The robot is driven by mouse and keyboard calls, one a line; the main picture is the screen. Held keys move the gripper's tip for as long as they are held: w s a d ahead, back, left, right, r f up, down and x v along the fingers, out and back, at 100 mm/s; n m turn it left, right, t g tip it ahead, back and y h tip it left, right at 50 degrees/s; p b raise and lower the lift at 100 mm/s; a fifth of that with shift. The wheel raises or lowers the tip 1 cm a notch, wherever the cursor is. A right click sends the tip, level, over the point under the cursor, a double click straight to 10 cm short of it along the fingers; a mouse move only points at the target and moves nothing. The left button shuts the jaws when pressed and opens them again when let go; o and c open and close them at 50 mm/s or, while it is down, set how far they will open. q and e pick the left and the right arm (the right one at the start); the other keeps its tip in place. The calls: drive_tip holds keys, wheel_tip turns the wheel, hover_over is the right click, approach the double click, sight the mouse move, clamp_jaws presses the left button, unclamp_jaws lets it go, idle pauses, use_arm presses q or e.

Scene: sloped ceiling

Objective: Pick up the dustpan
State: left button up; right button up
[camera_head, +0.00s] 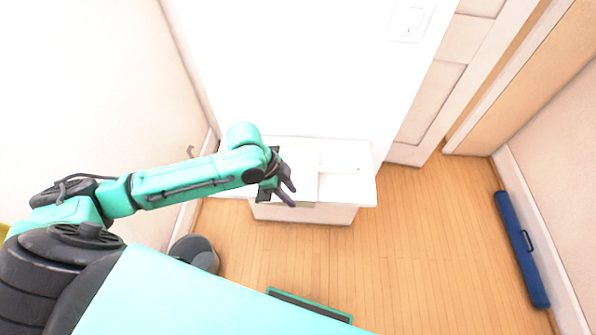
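A white flat piece with a narrower strip toward the right, which looks like the dustpan (304,187), lies on top of a white cabinet (365,190). White on white makes its outline faint. My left gripper (291,194) is over the left part of the cabinet top, at the dustpan's left side. Its dark fingers point right and down and stand apart, with nothing seen between them. The gripper and wrist hide part of the dustpan's left side. I cannot tell whether the fingers touch it. My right gripper is out of view.
The cabinet stands against a white wall. A dark grey bin (196,251) stands on the floor left of it. A long blue case (522,250) lies along the right wall. The wooden floor (420,260) between is clear. A door (440,95) is at the back right.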

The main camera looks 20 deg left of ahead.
use_arm(q)
drive_tip(key=x, duration=0.4)
drive_tip(key=shift+s+f, duration=0.1)
drive_tip(key=shift+a, duration=0.1)
clamp_jaws()
idle(1.1)
